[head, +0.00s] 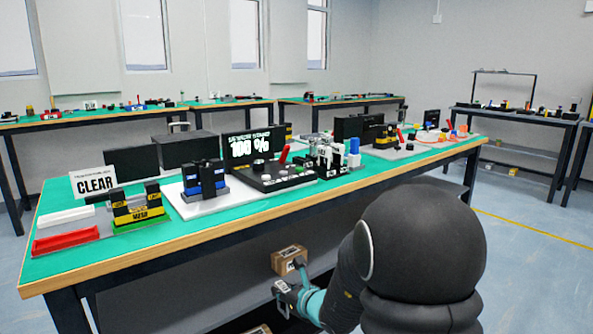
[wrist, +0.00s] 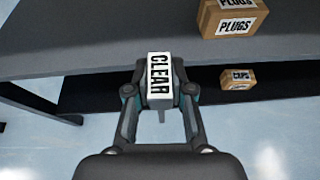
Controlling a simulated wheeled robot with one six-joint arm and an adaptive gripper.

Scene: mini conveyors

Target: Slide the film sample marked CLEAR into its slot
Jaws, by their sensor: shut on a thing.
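My gripper (head: 284,291) is low in front of the bench, below the table top. In the wrist view my gripper (wrist: 160,90) is shut on the film sample marked CLEAR (wrist: 159,76), whose white label with black letters faces the camera. A thin dark end shows below the label between the fingers. On the table a white sign reading CLEAR (head: 95,182) stands behind a black and yellow fixture (head: 137,208). A black and blue fixture (head: 204,181) stands right of it. I cannot tell which holds the slot.
The green-topped bench (head: 245,220) has a wooden front edge above my gripper. A white tray (head: 66,217) and a red tray (head: 67,239) lie at its left end. A display reading 100 % (head: 250,143) stands mid-bench. A PLUGS box (wrist: 232,17) and a CAPS box (wrist: 235,78) sit below.

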